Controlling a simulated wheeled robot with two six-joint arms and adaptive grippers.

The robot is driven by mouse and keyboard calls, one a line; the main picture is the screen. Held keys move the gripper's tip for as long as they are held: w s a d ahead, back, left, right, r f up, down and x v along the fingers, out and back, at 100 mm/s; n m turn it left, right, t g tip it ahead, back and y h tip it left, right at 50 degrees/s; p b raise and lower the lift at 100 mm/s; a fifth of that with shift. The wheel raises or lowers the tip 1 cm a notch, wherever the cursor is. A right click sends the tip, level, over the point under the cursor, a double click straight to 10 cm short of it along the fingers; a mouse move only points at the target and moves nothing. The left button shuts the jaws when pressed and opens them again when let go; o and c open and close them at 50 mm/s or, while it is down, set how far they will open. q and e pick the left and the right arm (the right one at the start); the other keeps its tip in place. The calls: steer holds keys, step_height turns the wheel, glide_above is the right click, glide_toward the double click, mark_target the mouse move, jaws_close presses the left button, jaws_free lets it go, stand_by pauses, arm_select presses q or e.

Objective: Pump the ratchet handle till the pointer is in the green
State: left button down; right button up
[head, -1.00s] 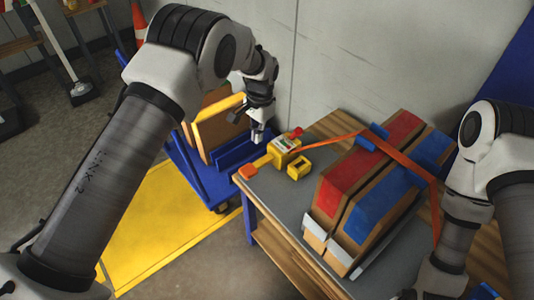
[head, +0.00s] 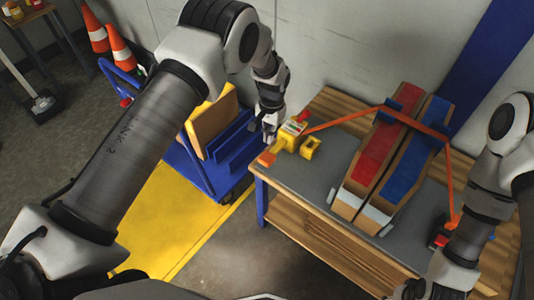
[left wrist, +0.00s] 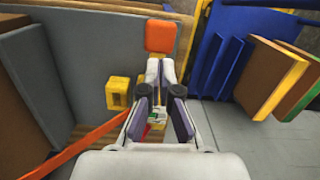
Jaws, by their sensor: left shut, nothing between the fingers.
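The yellow ratchet (head: 289,136) sits at the left end of the table top, with a red part on top and a small gauge face that shows some green. I cannot read its pointer. The handle's orange grip (head: 267,159) sticks out low toward the table's left corner; in the left wrist view the orange grip (left wrist: 160,37) lies just beyond my fingertips. My left gripper (head: 270,138) is shut and empty, just above and beside the handle; its fingers (left wrist: 160,72) hide part of handle and gauge. My right gripper (head: 412,290) is at the bottom edge, its fingers unclear.
An orange strap (head: 345,119) runs from the ratchet over red and blue panels (head: 378,155) on the table. A yellow block (head: 310,147) stands beside the ratchet. A blue cart (head: 205,175) with boards stands left of the table. Traffic cones (head: 121,48) stand behind.

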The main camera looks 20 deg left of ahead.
mark_target(267, 157)
arm_select(q)
steer(key=shift+w+d+f, duration=0.15)
steer(key=shift+d, duration=0.1)
steer(key=shift+a+f, duration=0.1)
steer(key=shift+a, duration=0.15)
steer(key=shift+s+a+f+b, duration=0.15)
steer(key=shift+s+f+b, duration=0.05)
steer(key=shift+s+b, duration=0.1)
steer(key=shift+s+f+b, duration=0.2)
steer(key=shift+f+b, duration=1.7)
steer(key=shift+f, duration=1.25)
